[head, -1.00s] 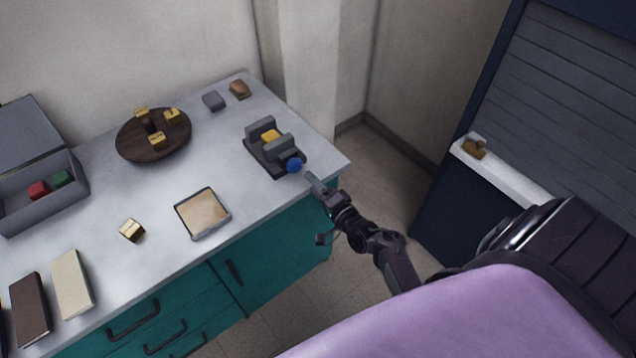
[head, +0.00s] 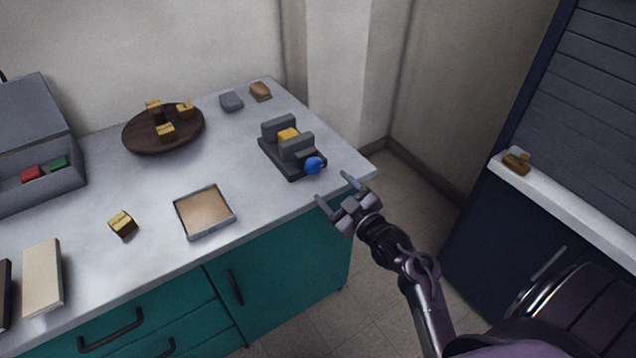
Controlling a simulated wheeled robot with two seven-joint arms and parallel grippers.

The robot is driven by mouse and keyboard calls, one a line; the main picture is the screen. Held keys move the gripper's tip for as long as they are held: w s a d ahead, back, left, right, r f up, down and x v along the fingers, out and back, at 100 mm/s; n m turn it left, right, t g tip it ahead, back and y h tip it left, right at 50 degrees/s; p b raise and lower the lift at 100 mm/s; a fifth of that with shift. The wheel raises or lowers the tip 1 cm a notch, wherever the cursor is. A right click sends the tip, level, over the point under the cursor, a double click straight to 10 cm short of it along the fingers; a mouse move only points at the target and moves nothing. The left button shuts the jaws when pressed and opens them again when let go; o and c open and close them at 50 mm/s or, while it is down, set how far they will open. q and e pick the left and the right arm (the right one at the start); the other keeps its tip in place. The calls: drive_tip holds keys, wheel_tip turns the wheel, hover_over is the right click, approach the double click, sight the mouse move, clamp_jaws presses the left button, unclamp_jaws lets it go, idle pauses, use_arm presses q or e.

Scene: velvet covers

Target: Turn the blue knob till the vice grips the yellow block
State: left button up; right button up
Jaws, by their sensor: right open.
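The grey vice (head: 278,161) stands near the right end of the counter. The yellow block (head: 288,135) sits between its two upright jaws; I cannot tell whether both jaws touch it. The blue knob (head: 314,166) is on the vice's front right side, facing the counter edge. My right gripper (head: 336,189) is open and empty, just off the counter edge, in front of the knob and apart from it. My left gripper is not in view.
A shallow tray (head: 232,222) and a small gold block (head: 122,223) lie left of the vice. A round wooden board (head: 135,143) with several gold pieces is behind. Grey (head: 231,101) and brown (head: 260,91) lumps lie at the back. A white ledge (head: 580,207) stands right.

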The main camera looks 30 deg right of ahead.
sight(316, 168)
drive_tip(key=shift+n, duration=0.3)
drive_tip(key=w, duration=0.7)
drive_tip(key=shift+w+a+r+p, duration=0.25)
drive_tip(key=shift+w+a+p, duration=0.05)
drive_tip(key=shift+w+p, duration=0.1)
drive_tip(key=shift+s, duration=0.1)
drive_tip(key=shift+c, duration=0.4)
drive_tip(key=c, duration=0.9)
